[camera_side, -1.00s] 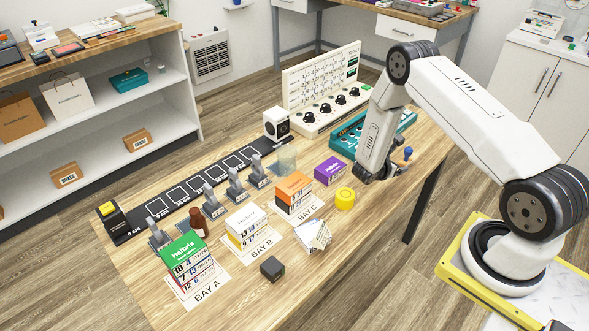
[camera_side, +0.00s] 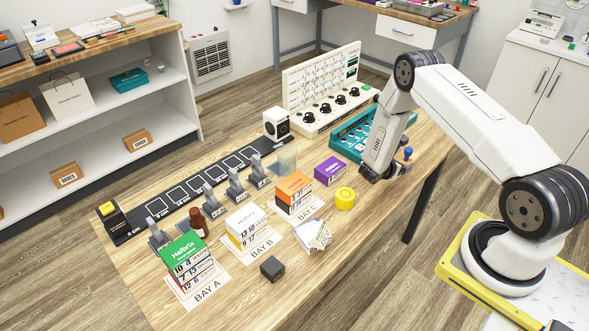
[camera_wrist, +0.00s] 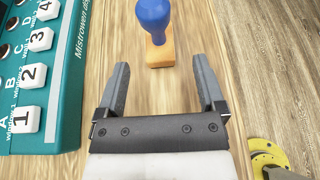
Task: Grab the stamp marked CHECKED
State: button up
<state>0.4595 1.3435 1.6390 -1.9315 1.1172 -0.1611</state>
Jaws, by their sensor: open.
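A stamp with a round blue knob and a small wooden base (camera_wrist: 157,22) stands upright on the wooden table, at the top middle of the wrist view. It also shows in the side view (camera_side: 407,153), just right of my gripper. No marking on it can be read. My gripper (camera_wrist: 160,72) is open and empty in the wrist view. The stamp is ahead of its fingertips, roughly in line with the gap between them. In the side view my gripper (camera_side: 371,174) is low over the right part of the table, its fingers hard to make out.
A teal box (camera_wrist: 68,80) with numbered white keys lies left of my gripper; it also shows in the side view (camera_side: 348,138). A purple box (camera_side: 329,170) and a yellow roll (camera_side: 345,199) stand nearby. The table edge is close on the right.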

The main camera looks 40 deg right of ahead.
aim_at(404, 161)
jog(key=shift+x, duration=2.2)
grip_shut()
